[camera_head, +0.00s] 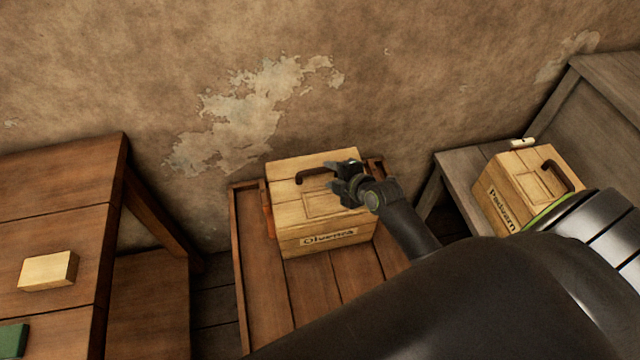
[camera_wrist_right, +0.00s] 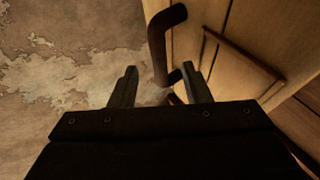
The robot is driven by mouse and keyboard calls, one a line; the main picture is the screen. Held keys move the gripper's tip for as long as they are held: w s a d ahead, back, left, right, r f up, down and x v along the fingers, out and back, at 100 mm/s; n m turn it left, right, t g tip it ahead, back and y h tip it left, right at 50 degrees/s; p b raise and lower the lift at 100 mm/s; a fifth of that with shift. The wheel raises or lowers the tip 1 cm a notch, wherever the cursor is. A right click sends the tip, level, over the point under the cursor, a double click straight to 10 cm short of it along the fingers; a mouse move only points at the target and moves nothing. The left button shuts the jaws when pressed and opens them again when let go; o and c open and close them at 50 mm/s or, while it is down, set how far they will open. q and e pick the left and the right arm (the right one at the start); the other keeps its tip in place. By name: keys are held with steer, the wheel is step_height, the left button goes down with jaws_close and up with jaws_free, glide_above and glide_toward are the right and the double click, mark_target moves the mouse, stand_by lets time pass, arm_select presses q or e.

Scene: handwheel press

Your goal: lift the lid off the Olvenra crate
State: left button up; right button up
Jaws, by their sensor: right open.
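The Olvenra crate (camera_head: 312,243) is a pale wooden box with its name on a front label. It stands on a low wooden tray-like table. Its lid (camera_head: 288,190) is on, with a dark brown bar handle (camera_head: 318,172) on top. My right gripper (camera_head: 337,172) is over the lid at the right end of the handle. In the right wrist view the open fingers (camera_wrist_right: 158,88) point toward the handle (camera_wrist_right: 158,45), whose lower end shows between the fingertips. I cannot tell whether they touch it. My left gripper is not in view.
A second crate labelled Padvarn (camera_head: 497,200) stands on a grey bench (camera_head: 460,170) at the right. A wooden table (camera_head: 60,205) at the left bears a pale block (camera_head: 48,271) and a green block (camera_head: 12,340). A plaster wall (camera_head: 420,70) rises behind. My right arm covers the lower right.

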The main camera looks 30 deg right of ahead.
mark_target(323, 171)
steer(key=shift+x, duration=1.8)
jaws_close()
steer(key=shift+r, duration=0.15)
